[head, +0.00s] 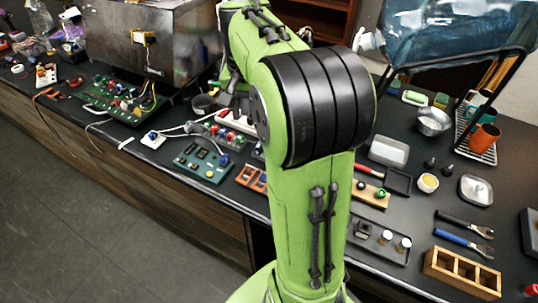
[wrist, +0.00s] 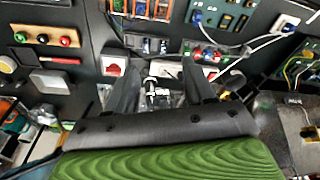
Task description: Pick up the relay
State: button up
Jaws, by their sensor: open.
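My gripper (wrist: 159,66) is open in the wrist view, with its two dark fingers apart. A small pale, partly clear and metallic object (wrist: 160,88) shows between the fingers, further down the picture; it may be the relay, but it is too small and blurred to be sure. I cannot tell whether a finger touches it. In the head view my green arm hides my gripper and the counter behind it, and I cannot pick out the relay there.
A red-and-white switch (wrist: 113,68) lies just left of the fingers. A dark tray (wrist: 146,44) lies beyond them, and a strip with red buttons (wrist: 205,54) to the right.

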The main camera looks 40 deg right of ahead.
jog(key=w+d+f+m+g+y, duration=0.1)
jog(key=w+d+f+m, duration=0.25)
jog(key=d+f, duration=0.5)
jog(key=shift+m, duration=0.35)
jog(key=f+b, duration=0.1)
jog(key=f, duration=0.2)
jog(key=d+f+b, duration=0.1)
jog(key=f, duration=0.4)
jog(key=shift+s+d+f+b, duration=0.3)
jog(key=shift+d+f+b, duration=0.1)
jog(key=f, duration=0.3)
jog(key=f+b, duration=0.1)
jog(key=f, duration=0.1)
jog(key=shift+s+a, duration=0.15)
jog(key=shift+a, duration=0.15)
jog(key=shift+f, duration=0.5)
jog(key=shift+r, duration=0.1)
jog(key=shift+c, duration=0.4)
grip_shut()
